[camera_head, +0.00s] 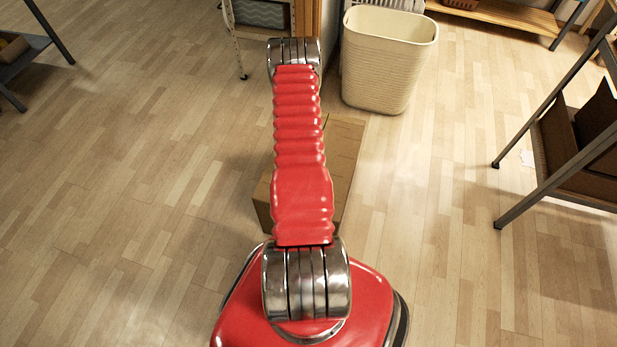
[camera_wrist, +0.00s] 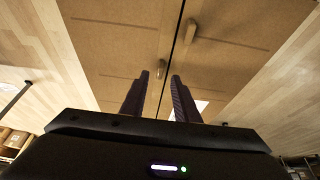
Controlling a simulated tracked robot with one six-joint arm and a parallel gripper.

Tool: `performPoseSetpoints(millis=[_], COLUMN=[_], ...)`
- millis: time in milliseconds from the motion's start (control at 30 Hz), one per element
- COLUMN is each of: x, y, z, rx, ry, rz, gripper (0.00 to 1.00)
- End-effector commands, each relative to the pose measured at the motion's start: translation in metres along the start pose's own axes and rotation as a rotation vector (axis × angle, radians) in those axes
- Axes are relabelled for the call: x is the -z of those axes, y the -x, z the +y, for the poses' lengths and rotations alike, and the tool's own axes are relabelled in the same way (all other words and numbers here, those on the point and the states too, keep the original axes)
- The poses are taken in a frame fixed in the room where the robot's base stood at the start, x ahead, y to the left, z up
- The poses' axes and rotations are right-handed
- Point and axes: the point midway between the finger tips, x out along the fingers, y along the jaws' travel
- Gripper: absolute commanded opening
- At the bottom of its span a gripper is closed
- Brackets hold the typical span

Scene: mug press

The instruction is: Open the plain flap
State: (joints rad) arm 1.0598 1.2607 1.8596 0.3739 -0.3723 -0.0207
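A cardboard box (camera_head: 345,150) stands on the floor, mostly hidden behind my arm in the head view. In the wrist view two brown flaps meet at a dark narrow seam and look closed. The left flap (camera_wrist: 110,45) has a small tan tab (camera_wrist: 161,69) near the seam. The right flap (camera_wrist: 235,50) has another tab (camera_wrist: 191,29), farther up the picture. Contact cannot be judged.
A cream waste bin (camera_head: 388,60) stands just beyond the box. A metal-legged shelf (camera_head: 545,170) with brown boxes is at the right, and another shelf (camera_head: 30,60) at the far left. A white-framed cart (camera_head: 240,45) stands behind. The wood floor at left is clear.

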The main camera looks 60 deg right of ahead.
Motion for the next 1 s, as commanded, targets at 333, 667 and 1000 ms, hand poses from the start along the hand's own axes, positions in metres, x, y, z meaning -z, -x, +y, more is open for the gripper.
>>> performPoseSetpoints(millis=[333,667,1000], x=[0.0,0.0,0.0], y=[-0.037,-0.046,-0.046], z=[0.0,0.0,0.0], rx=[-0.001,0.0,0.0], ry=[0.0,0.0,0.001], rz=[0.0,0.001,0.001], gripper=[0.28,0.28,0.14])
